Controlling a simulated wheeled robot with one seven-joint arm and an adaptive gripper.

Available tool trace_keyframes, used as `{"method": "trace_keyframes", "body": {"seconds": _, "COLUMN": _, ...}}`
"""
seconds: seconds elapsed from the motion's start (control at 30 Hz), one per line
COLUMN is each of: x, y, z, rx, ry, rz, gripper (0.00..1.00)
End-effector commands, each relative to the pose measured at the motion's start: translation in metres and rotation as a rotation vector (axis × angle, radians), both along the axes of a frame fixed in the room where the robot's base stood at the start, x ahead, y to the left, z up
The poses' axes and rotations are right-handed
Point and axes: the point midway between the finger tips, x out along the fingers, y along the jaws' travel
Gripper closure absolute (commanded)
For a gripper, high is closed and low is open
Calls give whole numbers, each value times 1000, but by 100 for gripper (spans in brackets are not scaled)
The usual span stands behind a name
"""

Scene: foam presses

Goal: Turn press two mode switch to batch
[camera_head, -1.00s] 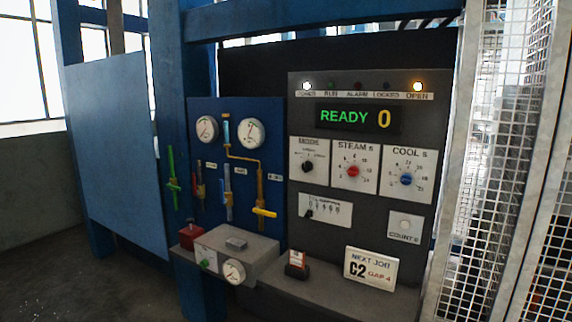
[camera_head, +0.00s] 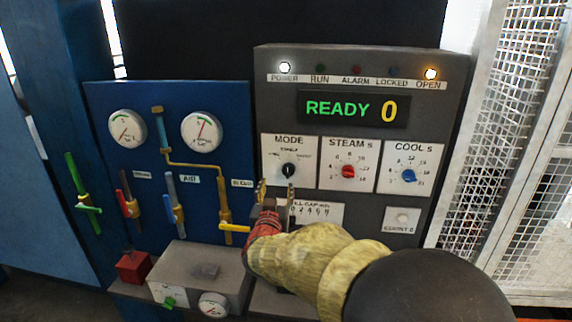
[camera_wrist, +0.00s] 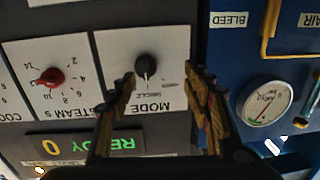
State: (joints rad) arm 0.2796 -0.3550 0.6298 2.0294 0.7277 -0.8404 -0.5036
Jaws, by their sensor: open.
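The mode switch (camera_head: 288,170) is a black rotary knob on a white MODE plate (camera_head: 271,151) at the panel's left. Its body stands about upright, towards the SINGLE label above it; its exact setting is hard to read. My gripper (camera_head: 277,190) is just below the knob in the head view, fingers apart and empty. In the wrist view, which is upside down, the knob (camera_wrist: 146,66) lies between and ahead of the open fingertips (camera_wrist: 160,78), nearer the left finger. I see no clear contact.
The red STEAM dial (camera_head: 348,171) and blue COOL dial (camera_head: 409,175) sit to the right. The display (camera_head: 352,109) reads READY 0. Left are a blue gauge board (camera_head: 100,110) with valve levers and a grey box (camera_head: 205,262) below. A mesh guard (camera_head: 500,130) stands right.

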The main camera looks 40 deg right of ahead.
Motion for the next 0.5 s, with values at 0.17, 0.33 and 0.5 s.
{"method": "trace_keyframes", "body": {"seconds": 0.17, "x": -6, "y": -21, "z": 4, "rx": -34, "ry": -10, "rz": -68, "gripper": 50}}
{"method": "trace_keyframes", "body": {"seconds": 0.33, "x": 7, "y": -38, "z": 3, "rx": -35, "ry": -11, "rz": -71, "gripper": 50}}
{"method": "trace_keyframes", "body": {"seconds": 0.5, "x": 25, "y": -58, "z": 2, "rx": -34, "ry": -11, "rz": -69, "gripper": 50}}
